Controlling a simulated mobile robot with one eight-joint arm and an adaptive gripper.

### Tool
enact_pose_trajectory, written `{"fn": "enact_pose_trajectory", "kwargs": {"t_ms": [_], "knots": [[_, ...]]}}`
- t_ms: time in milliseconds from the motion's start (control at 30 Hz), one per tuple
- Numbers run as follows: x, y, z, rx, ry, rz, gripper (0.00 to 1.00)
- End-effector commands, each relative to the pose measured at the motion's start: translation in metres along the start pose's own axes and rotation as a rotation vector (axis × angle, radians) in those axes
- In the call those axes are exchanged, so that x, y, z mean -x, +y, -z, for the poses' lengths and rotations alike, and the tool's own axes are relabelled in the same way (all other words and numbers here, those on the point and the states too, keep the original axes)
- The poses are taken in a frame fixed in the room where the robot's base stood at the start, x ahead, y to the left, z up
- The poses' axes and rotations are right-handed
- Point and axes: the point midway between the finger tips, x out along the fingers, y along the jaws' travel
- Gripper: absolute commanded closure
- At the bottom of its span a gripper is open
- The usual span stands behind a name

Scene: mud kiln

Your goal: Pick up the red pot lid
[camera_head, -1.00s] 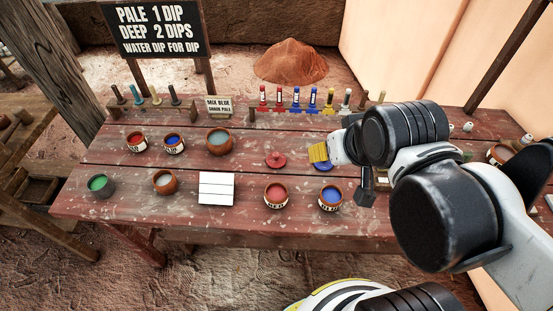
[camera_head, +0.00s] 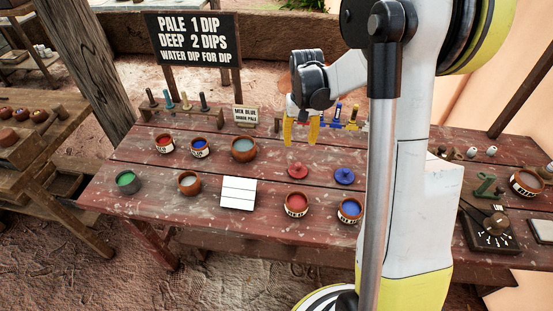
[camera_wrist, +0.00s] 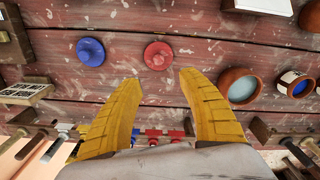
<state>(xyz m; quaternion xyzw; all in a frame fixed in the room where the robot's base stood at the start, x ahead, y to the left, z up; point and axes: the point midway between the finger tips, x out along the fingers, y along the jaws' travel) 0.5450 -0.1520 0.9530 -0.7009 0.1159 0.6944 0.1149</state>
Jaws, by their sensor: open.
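The red pot lid (camera_head: 298,171) is a small round disc with a knob, lying flat on the worn red table (camera_head: 270,205). It also shows in the wrist view (camera_wrist: 158,56), just beyond my fingertips and roughly between them. The blue pot lid (camera_head: 344,176) lies to its right in the head view, and to its left in the wrist view (camera_wrist: 90,52). My gripper (camera_head: 301,143) points down above the table, behind the red lid in the head view. Its yellow fingers (camera_wrist: 158,80) are spread apart and empty.
Pots of red glaze (camera_head: 296,204) and blue glaze (camera_head: 350,209) stand in front of the lids. A grey-blue bowl (camera_head: 243,149) stands to the left. A white tile (camera_head: 238,194) lies front left. A rack of coloured tools (camera_head: 345,122) stands behind my gripper.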

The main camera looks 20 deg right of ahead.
Motion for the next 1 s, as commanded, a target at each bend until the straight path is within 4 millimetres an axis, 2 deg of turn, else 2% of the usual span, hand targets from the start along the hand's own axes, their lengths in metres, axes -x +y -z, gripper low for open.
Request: {"fn": "enact_pose_trajectory", "kwargs": {"t_ms": [167, 400, 633, 833, 1000], "knots": [[-0.018, 0.003, 0.003, -0.007, -0.013, -0.001, 0.53], [-0.057, 0.003, 0.002, -0.006, -0.011, 0.000, 0.53], [-0.077, 0.004, 0.000, -0.005, -0.011, 0.000, 0.53], [-0.110, 0.005, -0.003, -0.005, -0.010, 0.000, 0.53], [-0.115, 0.004, -0.003, -0.005, -0.010, 0.000, 0.53]]}}
